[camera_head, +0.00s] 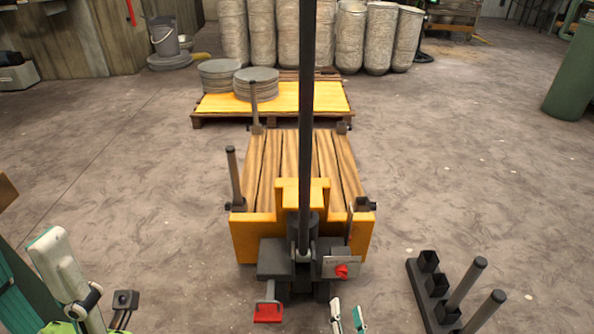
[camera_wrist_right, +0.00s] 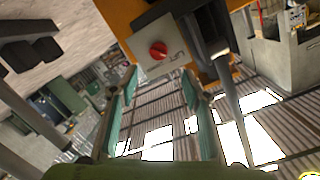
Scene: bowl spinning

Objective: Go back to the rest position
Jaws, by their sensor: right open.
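My right gripper (camera_head: 348,318) shows only by its small white and teal fingertips at the bottom edge of the head view, just below the cart's front. In the right wrist view its two teal fingers (camera_wrist_right: 152,102) stand apart with nothing held between them. A white and teal part of my left arm (camera_head: 65,268) rises at the lower left of the head view, apart from the cart. I cannot tell its jaw state.
A yellow cart (camera_head: 243,242) with a wooden deck stands in front, with a grey panel and red knob (camera_head: 342,271) above my right gripper. A black rack with posts (camera_head: 429,285) is at the right. Behind is a pallet (camera_head: 322,97).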

